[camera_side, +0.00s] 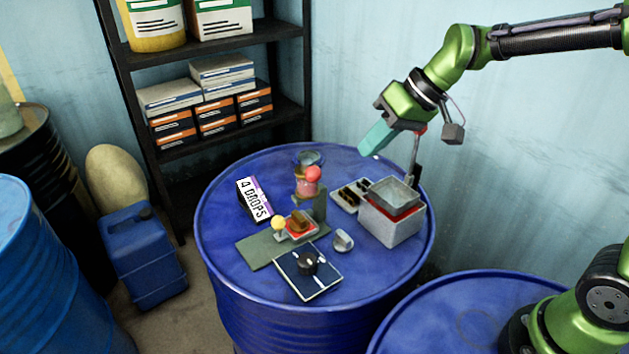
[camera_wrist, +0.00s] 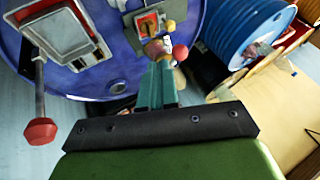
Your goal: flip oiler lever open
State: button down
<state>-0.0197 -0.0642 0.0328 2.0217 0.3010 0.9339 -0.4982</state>
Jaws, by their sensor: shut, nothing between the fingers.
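The oiler (camera_side: 307,184) is a small reddish cup with a glass top on a green stand, in the middle of the blue drum top. A red ball knob (camera_side: 313,173) sits at its upper right; the knob also shows just beyond my fingertips in the wrist view (camera_wrist: 180,52). Which way the lever lies is hard to tell. My gripper (camera_side: 367,152) has teal fingers, shut and empty, up and to the right of the oiler in the side view. In the wrist view the fingers (camera_wrist: 158,62) partly hide the oiler. I cannot tell whether they touch it.
A grey box with a tray (camera_side: 392,222) stands at right, with an upright red-tipped lever (camera_wrist: 39,125) beside it. A "4 DROPS" sign (camera_side: 255,200), yellow ball (camera_side: 278,223), small metal cup (camera_side: 343,240) and dark panel with a black knob (camera_side: 307,271) share the drum top.

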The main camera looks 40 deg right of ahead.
jog(key=v, duration=0.4)
jog(key=shift+s+a+r, duration=0.2)
jog(key=shift+s+r, duration=0.15)
jog(key=shift+s, duration=0.05)
